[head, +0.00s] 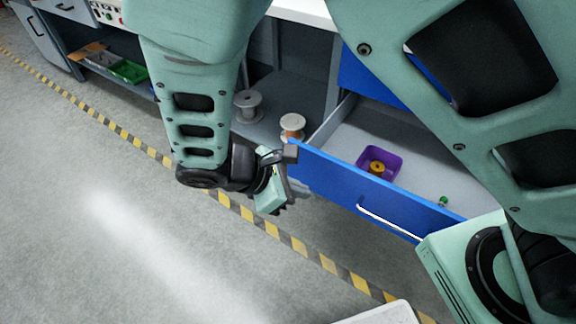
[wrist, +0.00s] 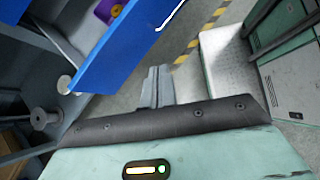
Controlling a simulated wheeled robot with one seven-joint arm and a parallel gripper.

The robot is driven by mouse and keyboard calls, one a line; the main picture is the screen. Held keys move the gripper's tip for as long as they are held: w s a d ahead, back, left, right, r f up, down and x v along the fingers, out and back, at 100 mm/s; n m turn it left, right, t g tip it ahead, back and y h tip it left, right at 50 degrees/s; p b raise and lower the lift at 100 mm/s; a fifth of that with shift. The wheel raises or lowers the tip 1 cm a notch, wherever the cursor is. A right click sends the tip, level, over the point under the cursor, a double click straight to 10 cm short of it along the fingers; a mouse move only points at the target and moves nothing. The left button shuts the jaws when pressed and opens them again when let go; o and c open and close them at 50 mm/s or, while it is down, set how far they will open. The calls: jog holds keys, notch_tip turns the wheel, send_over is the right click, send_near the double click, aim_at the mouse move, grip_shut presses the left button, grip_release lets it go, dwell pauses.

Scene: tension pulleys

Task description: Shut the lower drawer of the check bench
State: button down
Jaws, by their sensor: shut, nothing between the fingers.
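The lower drawer of the check bench stands pulled out, with its blue front (head: 352,187) and white bar handle (head: 390,221) facing the aisle. Inside it are a purple tray (head: 366,154) holding an orange-yellow spool (head: 377,168), and a small green piece (head: 443,201). My gripper (head: 297,189) is shut and empty, close to the left end of the drawer front; I cannot tell if they touch. In the wrist view the shut fingers (wrist: 155,84) point past the blue front (wrist: 122,42), which lies to their left, with a gap seen between.
A blue upper front (head: 365,78) sits above the drawer, partly hidden by my arm. Two spools (head: 247,105) (head: 292,126) stand on the low shelf left of the drawer.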

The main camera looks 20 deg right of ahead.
jog(key=w+a+f+n+t+h+b, duration=0.5)
jog(key=w+a+f+n+t+b, duration=0.3)
jog(key=t, duration=0.3)
jog(key=f+x, duration=0.1)
jog(key=x, duration=1.3)
jog(key=shift+w+n+b, duration=0.2)
jog(key=shift+n+b, duration=0.1)
jog(key=shift+b, duration=0.15)
jog(key=shift+d, duration=0.15)
